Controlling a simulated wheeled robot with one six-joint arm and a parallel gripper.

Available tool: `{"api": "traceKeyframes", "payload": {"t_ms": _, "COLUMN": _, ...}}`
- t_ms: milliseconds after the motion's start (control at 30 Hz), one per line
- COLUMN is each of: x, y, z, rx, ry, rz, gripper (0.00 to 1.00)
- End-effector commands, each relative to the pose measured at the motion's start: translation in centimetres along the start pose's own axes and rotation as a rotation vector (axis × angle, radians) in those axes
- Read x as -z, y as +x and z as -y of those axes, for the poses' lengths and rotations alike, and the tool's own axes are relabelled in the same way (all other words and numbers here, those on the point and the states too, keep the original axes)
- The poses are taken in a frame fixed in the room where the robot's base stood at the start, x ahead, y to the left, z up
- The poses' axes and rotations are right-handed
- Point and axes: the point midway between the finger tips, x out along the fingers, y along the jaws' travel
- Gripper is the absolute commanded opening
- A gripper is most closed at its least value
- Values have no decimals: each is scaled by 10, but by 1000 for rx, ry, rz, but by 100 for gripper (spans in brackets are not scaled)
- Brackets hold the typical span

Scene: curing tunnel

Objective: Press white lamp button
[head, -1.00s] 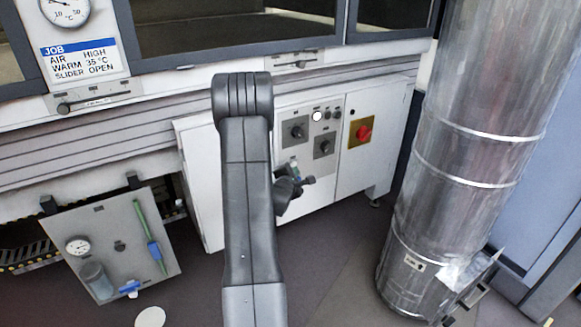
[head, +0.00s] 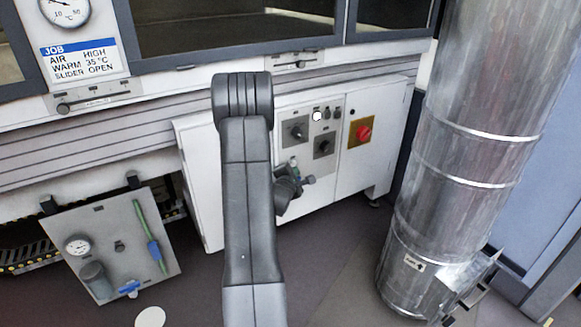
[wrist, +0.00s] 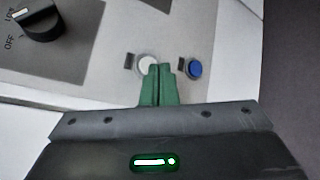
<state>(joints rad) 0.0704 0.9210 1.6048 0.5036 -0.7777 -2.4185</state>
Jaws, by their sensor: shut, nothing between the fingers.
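In the wrist view a round white button (wrist: 147,63) sits on a grey panel, with a small black tag to its left. My gripper (wrist: 158,72) is shut, its green fingertips together and empty. The tips overlap the lower right edge of the white button in the picture. I cannot tell whether they touch it. In the head view my gripper (head: 308,179) is small and partly hidden by my arm, in front of the white cabinet. A bright white round lamp (head: 317,116) shows on that cabinet's upper panel; I cannot tell whether it is the same button.
A blue button (wrist: 195,68) sits just right of the white one. A black OFF-marked knob (wrist: 42,20) is at upper left in the wrist view. A large metal duct (head: 470,150) stands at the right.

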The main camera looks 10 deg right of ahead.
Motion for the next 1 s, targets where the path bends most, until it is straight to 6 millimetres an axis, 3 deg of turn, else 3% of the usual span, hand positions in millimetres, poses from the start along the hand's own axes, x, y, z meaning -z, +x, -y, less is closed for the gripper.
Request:
{"api": "traceKeyframes", "payload": {"t_ms": 433, "x": 0, "y": 2, "z": 0, "rx": 0, "ry": 0, "rz": 0, "gripper": 0}}
{"api": "traceKeyframes", "payload": {"t_ms": 1000, "x": -4, "y": 20, "z": -2, "rx": 0, "ry": 0, "rz": 0, "gripper": 0}}
